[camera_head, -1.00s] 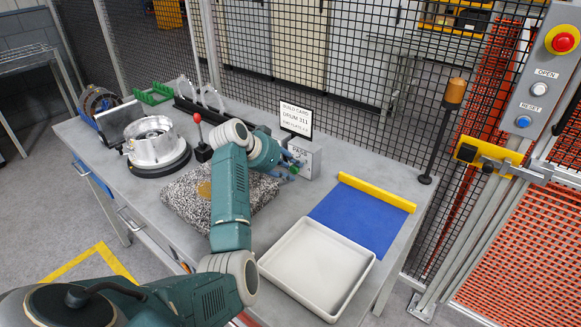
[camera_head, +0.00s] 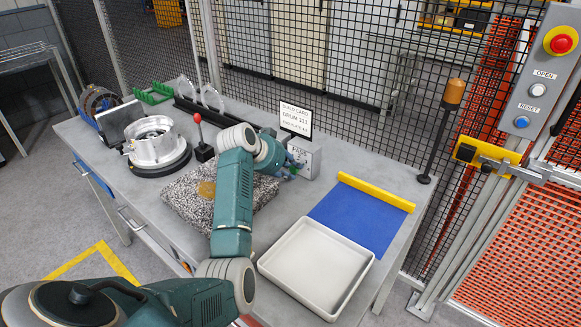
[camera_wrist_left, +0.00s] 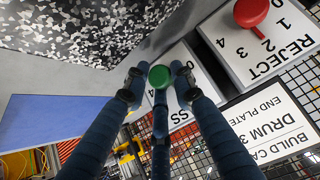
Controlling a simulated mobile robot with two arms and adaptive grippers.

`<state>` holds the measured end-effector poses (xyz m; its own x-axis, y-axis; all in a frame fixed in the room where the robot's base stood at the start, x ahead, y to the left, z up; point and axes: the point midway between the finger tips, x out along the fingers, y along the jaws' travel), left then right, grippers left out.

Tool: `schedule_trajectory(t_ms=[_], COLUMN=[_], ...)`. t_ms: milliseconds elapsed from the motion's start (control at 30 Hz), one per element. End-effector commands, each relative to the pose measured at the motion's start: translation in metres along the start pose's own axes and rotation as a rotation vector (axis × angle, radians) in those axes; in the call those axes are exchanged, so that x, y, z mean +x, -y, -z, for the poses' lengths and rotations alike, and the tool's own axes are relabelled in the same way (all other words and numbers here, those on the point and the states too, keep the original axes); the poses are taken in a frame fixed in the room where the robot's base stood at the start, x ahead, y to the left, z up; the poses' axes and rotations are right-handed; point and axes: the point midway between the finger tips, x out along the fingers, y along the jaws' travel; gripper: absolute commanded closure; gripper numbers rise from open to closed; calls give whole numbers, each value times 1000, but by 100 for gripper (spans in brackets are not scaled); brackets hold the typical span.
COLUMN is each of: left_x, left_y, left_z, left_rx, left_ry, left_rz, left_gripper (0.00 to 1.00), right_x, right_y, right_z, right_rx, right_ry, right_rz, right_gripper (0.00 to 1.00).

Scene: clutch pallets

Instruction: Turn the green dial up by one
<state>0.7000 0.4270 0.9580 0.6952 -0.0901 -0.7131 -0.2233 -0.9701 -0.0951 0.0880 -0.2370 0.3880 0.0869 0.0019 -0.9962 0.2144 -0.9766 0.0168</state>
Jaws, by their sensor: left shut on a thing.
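The green dial (camera_wrist_left: 159,77) shows in the left wrist view as a round knob on the front of the PASS box (camera_wrist_left: 183,112). Fingertips of my left gripper (camera_wrist_left: 158,80) stand close around the dial, and the gripper is shut on it. In the head view my left gripper (camera_head: 288,167) reaches the front of the PASS box (camera_head: 306,158), and the dial there is mostly hidden by the fingers. The fingers cover part of the PASS label, and I cannot read the dial's setting. My right gripper is not in view.
A red dial (camera_wrist_left: 250,12) on a REJECT box (camera_wrist_left: 262,48) is beside it. A build card (camera_head: 296,119) stands behind the PASS box. A speckled grey block (camera_head: 190,205) lies under my arm. A white tray (camera_head: 345,262) and blue mat (camera_head: 345,226) lie to the right.

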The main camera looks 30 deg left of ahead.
Motion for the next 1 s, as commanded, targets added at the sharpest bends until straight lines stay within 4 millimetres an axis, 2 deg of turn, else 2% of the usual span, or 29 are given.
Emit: schedule_trajectory(t_ms=[500,1000], left_x=[0,3], left_y=[-8,-10], left_z=[-1,-3], left_rx=[298,476], left_ry=[69,106], left_rz=[289,471], left_gripper=[100,100], right_x=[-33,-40], right_y=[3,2], right_z=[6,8], right_rx=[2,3], right_ry=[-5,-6], right_rz=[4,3], right_gripper=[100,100])
